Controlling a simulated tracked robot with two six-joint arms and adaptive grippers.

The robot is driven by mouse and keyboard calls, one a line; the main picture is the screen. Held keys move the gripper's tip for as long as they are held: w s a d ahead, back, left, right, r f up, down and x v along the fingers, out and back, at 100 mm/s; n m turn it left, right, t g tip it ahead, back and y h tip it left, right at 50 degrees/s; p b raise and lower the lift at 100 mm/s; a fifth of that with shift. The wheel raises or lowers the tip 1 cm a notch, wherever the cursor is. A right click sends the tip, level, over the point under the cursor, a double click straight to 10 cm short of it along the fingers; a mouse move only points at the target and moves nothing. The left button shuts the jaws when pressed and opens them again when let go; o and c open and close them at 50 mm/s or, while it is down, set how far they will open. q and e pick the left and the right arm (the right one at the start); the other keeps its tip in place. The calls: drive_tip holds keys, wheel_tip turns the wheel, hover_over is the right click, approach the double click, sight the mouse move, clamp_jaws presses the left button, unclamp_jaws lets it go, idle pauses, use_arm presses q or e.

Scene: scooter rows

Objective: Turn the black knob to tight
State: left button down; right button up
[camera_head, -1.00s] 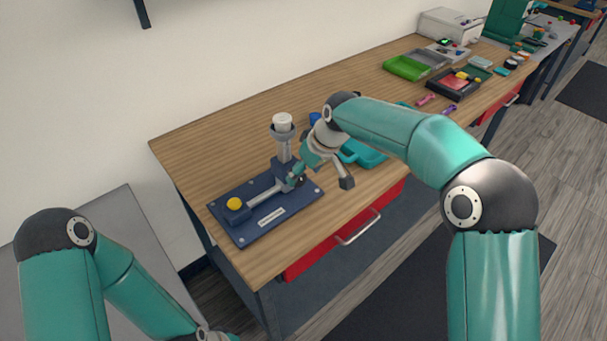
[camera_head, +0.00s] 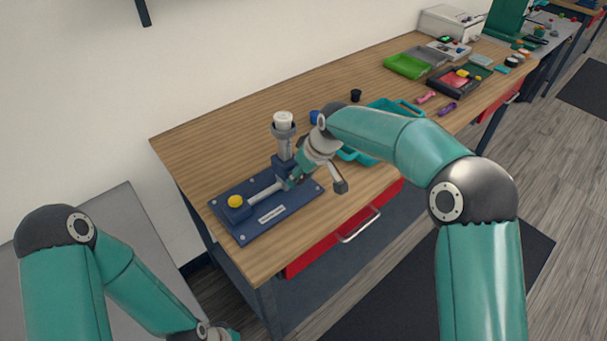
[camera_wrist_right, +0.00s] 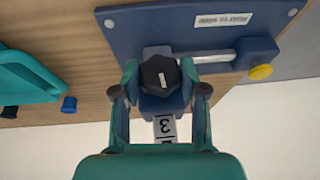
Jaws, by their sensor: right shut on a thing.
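A dark blue fixture (camera_head: 243,238) lies on the wooden bench, with a grey rod, a yellow button (camera_head: 235,201) and an upright post topped by a white cap (camera_head: 283,119). The black knob (camera_wrist_right: 158,73) sits on the fixture's block in the right wrist view, with a pale mark on its face. My right gripper (camera_wrist_right: 160,71) is shut on the knob, one finger on each side; in the head view (camera_head: 291,182) it hides the knob. My left gripper (camera_head: 217,334) is low at the bottom edge, partly cut off, its jaws unclear.
A teal tray (camera_head: 413,107) is partly behind my right arm, with a blue cap (camera_head: 314,116) and a black cup (camera_head: 355,95) near it. Green (camera_head: 404,66) and dark trays stand further right. Bare bench lies left of and behind the fixture.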

drive_tip(key=shift+w+d+g+y+p, duration=0.1)
drive_tip(key=shift+d+g+y+p, duration=0.05)
drive_tip(key=shift+g+y+p, duration=0.45)
drive_tip(key=o, duration=1.1)
drive_tip(key=shift+o, duration=0.2)
drive_tip(key=v, duration=1.2)
drive_tip(key=shift+f, duration=0.1)
